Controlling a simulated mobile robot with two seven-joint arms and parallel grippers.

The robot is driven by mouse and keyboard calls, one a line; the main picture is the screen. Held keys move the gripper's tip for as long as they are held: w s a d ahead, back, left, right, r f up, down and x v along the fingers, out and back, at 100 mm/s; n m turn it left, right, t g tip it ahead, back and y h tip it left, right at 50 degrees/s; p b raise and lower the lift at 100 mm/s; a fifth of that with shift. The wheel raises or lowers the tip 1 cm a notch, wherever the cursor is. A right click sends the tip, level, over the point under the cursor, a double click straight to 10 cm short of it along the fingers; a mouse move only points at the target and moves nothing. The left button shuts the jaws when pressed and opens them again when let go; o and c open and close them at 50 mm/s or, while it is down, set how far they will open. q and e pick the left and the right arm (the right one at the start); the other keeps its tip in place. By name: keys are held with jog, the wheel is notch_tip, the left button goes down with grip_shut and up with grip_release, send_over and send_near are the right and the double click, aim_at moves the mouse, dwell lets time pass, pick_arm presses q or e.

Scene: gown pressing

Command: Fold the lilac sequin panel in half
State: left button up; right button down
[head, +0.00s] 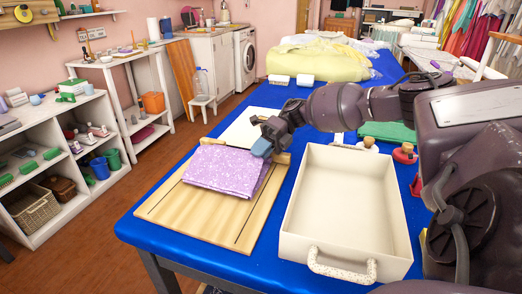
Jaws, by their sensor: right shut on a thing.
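The lilac sequin panel (222,172) lies on a pale wooden board (197,207) on the blue-covered table. It looks like a compact rectangle, with its far right corner at my gripper and a draped edge along its right side. I cannot tell how its layers lie. My right gripper (262,149) reaches in from the right and is shut on the panel at that corner. Its blue fingertip hides part of the cloth there. My left gripper is not in view.
A cream tray (313,250) with a speckled handle stands right of the board. A white sheet (241,128) lies behind the panel. Green cloth (388,132) and a red-based knobbed item (405,153) sit beyond the tray. The board's near part is bare.

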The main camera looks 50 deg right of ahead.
jog(key=r+p, duration=0.1)
jog(key=a+r+h+p, duration=0.1)
jog(key=r+h+p, duration=0.1)
jog(key=shift+s+a+r+n, duration=0.25)
jog(key=shift+s+n, duration=0.05)
jog(key=shift+n, duration=0.1)
jog(key=shift+s+a+r+t+h+p, duration=0.15)
jog(key=shift+a+r+t+h+p, duration=0.05)
jog(key=shift+a+r+h+p, duration=0.25)
jog(key=shift+s+a+r+t+h+p, duration=0.2)
jog(key=shift+a+r+h+p, duration=0.1)
jog(key=shift+h+p, duration=0.25)
jog(key=shift+s+a+r+n+h+p, duration=0.1)
jog(key=shift+a+r+n+h+p, duration=0.15)
jog(key=shift+a+h+p, duration=0.3)
jog(key=shift+s+a+f+h, duration=0.1)
jog(key=shift+a+h, duration=0.05)
jog(key=shift+h, duration=0.1)
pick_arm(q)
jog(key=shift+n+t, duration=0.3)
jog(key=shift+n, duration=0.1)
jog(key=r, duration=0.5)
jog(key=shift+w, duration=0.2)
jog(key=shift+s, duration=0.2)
